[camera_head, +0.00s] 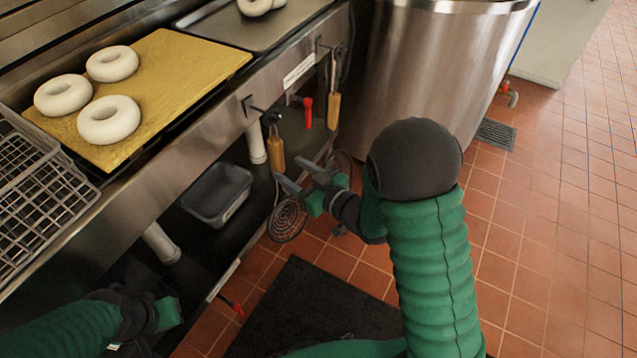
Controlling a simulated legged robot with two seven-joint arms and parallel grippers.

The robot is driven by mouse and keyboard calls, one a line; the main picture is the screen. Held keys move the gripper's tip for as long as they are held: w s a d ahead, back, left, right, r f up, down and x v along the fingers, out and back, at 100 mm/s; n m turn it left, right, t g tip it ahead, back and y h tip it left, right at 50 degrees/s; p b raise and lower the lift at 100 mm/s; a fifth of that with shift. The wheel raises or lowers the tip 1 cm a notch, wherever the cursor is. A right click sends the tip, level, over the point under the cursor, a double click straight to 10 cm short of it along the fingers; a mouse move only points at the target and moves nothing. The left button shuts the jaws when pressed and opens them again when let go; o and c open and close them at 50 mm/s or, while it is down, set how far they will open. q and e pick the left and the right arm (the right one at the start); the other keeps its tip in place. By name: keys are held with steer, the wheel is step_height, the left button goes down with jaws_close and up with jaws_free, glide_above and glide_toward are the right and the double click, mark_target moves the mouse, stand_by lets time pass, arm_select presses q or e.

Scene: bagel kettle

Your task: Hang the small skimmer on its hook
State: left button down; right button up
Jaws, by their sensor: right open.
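A skimmer with a wooden handle (276,150) hangs below the near hook (250,107) on the steel counter front. Its round spiral wire head (287,218) is low, just below my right gripper. A second wooden-handled skimmer (334,108) hangs below the far hook (322,45); its head is partly hidden behind my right gripper. I cannot tell for sure which skimmer is the small one. My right gripper (290,176) is open beside the near skimmer, between its handle and head; contact is unclear. My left gripper (160,315) is at the lower left, its fingers unclear.
Three bagels (109,120) lie on a yellow board (190,75) on the counter. A wire basket (40,195) is at the left edge. A grey bin (217,195) sits under the counter. A large steel kettle (440,60) stands beyond. A dark mat (310,310) covers tiled floor.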

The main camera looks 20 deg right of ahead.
steer(key=p+v, duration=1.1)
steer(key=v, duration=0.1)
steer(key=w+d+f+m+g+h, duration=0.1)
steer(key=w+d+f+g+h, duration=0.15)
steer(key=g+h, duration=0.35)
steer(key=s+a+r+m+g, duration=0.1)
steer(key=s+r+m+g, duration=0.15)
steer(key=s, duration=0.35)
steer(key=s+a+r+m+g, duration=0.1)
steer(key=s+a+r+g, duration=0.15)
steer(key=s, duration=0.25)
step_height(320, 180, up, 19)
steer(key=s+g+p, duration=0.1)
steer(key=p, duration=1.7)
steer(key=shift+s+d+f+p, duration=0.2)
steer(key=shift+s+f+p, duration=0.1)
steer(key=shift+s, duration=0.1)
